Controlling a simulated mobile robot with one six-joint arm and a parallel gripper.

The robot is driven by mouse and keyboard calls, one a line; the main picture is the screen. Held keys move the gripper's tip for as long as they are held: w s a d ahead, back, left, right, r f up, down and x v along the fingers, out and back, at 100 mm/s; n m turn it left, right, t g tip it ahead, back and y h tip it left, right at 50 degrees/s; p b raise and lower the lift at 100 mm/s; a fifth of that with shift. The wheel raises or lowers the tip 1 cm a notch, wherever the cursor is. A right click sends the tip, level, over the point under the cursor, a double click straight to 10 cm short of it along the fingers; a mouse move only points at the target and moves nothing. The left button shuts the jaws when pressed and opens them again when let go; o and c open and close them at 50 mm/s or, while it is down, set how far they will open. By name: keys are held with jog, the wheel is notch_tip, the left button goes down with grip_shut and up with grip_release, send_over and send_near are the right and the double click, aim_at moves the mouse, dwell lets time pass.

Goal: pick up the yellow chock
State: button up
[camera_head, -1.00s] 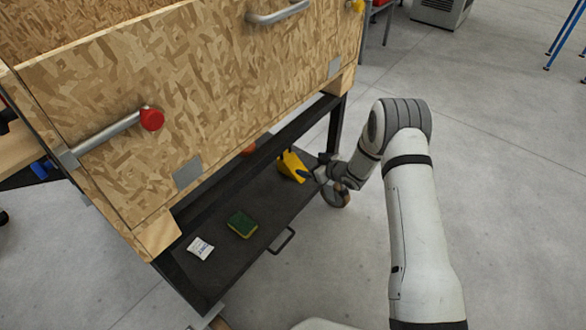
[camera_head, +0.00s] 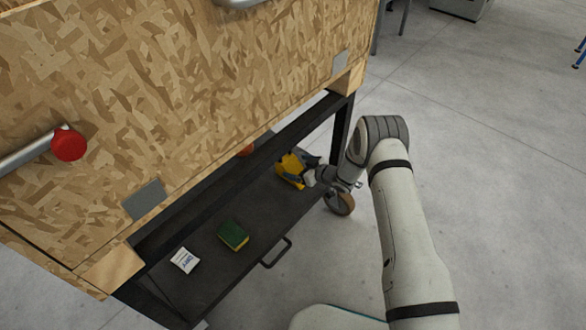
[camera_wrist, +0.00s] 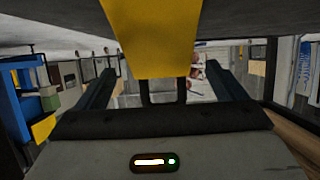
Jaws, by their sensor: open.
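The yellow chock (camera_head: 288,163) rests near the right end of the dark lower shelf (camera_head: 212,272) of a cart. My gripper (camera_head: 297,177) reaches in from the right over the shelf edge, at the chock, and partly covers it. In the wrist view, a broad yellow face of the chock (camera_wrist: 150,38) fills the top middle, very close to the camera. The open gripper (camera_wrist: 159,70) has one dark finger on each side of it, with a visible gap on both sides. I cannot tell whether either finger touches it.
A green and yellow sponge (camera_head: 233,235) and a white packet (camera_head: 185,260) lie further left on the shelf. An orange object (camera_head: 246,150) is partly hidden behind the frame bar. A large wooden panel (camera_head: 190,90) overhangs the shelf.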

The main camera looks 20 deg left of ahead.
aim_at(292, 164)
jog(key=b+x, duration=0.2)
jog(key=x, duration=0.2)
jog(key=shift+w+a, duration=0.1)
jog(key=shift+a, duration=0.1)
